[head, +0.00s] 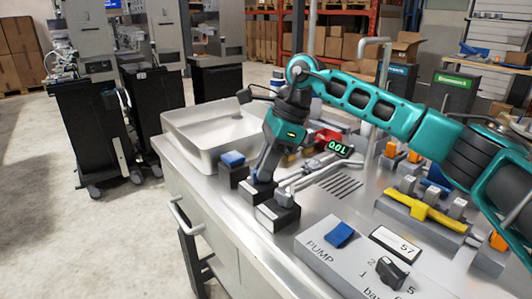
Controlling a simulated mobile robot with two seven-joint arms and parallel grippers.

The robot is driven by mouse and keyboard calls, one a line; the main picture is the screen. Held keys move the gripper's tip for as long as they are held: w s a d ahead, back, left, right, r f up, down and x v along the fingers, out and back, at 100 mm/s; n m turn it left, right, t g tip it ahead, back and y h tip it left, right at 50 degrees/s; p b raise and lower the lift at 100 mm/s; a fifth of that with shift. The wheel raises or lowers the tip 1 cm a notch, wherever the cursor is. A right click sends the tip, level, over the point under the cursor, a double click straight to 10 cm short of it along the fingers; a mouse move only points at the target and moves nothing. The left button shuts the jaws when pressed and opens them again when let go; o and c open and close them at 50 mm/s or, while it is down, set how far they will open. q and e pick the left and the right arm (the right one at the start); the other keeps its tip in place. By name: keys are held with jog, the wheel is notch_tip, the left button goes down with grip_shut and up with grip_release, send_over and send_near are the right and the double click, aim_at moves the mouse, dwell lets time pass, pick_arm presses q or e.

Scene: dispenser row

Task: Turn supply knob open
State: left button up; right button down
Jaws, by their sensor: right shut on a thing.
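My right gripper (262,178) reaches down from the right to the middle of three dark blocks along the bench's near edge. It is shut on the small knob of the middle block (247,193), which the fingers mostly hide. I cannot read the block's label, so I cannot tell whether this is the supply knob or how far it is turned. A block with a blue top (233,159) stands behind it, and a block with a grey handle (278,214) stands in front. My left gripper is not in view.
A grey PUMP panel (325,262) in front carries a blue rocker switch (340,235), a display (397,243) reading 57 and a black dial (391,273). A pale basin (190,135) is at the back left. A yellow-handled manifold (425,209) is at right.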

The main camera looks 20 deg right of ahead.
jog(key=shift+r+n, duration=0.2)
jog(key=shift+n, duration=0.3)
jog(key=shift+w+n+g+p, duration=0.1)
jog(key=shift+n+g+p, duration=0.4)
jog(key=shift+n+p, duration=0.25)
jog(key=shift+f+n+g, duration=0.1)
jog(key=shift+n+g, duration=0.2)
jog(key=shift+n, duration=0.65)
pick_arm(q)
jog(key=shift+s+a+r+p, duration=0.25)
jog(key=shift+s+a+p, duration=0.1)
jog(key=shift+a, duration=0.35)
pick_arm(e)
jog(key=shift+n, duration=0.3)
jog(key=c, duration=1.1)
grip_release()
jog(key=shift+f, duration=0.1)
